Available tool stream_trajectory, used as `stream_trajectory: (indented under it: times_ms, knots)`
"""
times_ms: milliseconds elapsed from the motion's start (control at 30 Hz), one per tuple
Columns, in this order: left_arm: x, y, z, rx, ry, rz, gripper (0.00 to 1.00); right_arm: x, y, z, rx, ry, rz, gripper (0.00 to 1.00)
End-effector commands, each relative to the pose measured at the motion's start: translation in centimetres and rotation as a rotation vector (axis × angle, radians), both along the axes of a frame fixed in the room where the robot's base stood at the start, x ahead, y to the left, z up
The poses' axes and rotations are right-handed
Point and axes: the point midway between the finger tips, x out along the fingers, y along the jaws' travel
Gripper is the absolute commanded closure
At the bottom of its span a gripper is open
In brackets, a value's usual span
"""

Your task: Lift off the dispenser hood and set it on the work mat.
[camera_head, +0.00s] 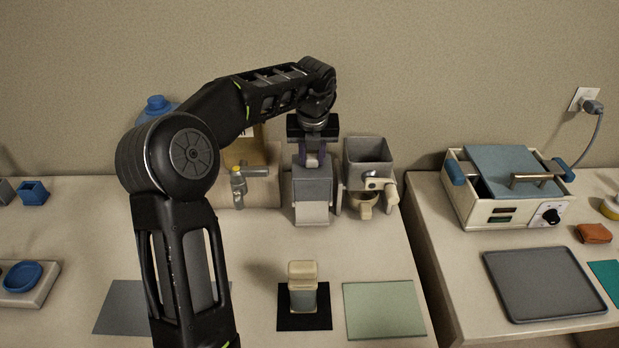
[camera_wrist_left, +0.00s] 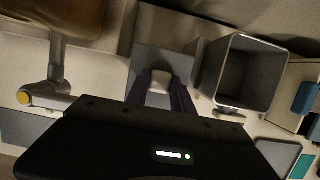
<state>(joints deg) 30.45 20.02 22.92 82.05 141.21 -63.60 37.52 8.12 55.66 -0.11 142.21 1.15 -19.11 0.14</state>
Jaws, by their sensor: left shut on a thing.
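My left gripper (camera_head: 313,158) is shut on a pale knob (camera_wrist_left: 160,80) on top of a grey cover (camera_head: 312,185), which I take to be the dispenser hood. The cover's flat grey top (camera_wrist_left: 165,58) shows around the fingers in the left wrist view. A cream part (camera_head: 312,213) shows directly below the cover; I cannot tell whether the two are apart. A pale green mat (camera_head: 385,310) lies bare at the front. A grey mat (camera_head: 118,308) lies at front left, partly behind my arm. Which one is the work mat is unclear. My right gripper is not in view.
An open grey hopper (camera_head: 368,150) with a spout stands close on the right of the cover; a tap (camera_head: 238,185) stands on the left. A cream-topped container (camera_head: 302,285) stands on a black mat. A gap separates the right table, with its warmer (camera_head: 515,213).

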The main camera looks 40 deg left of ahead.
Motion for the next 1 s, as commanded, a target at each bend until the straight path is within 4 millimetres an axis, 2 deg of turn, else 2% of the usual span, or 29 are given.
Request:
stream_trajectory:
  times_ms: [267, 1000]
  knots:
    - [0.0, 0.0, 0.3, 0.001, -0.001, 0.000, 1.00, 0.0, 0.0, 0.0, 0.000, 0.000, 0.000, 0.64]
    - [0.0, 0.0, 4.3, 0.001, -0.002, 0.000, 1.00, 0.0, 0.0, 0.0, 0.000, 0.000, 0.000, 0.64]
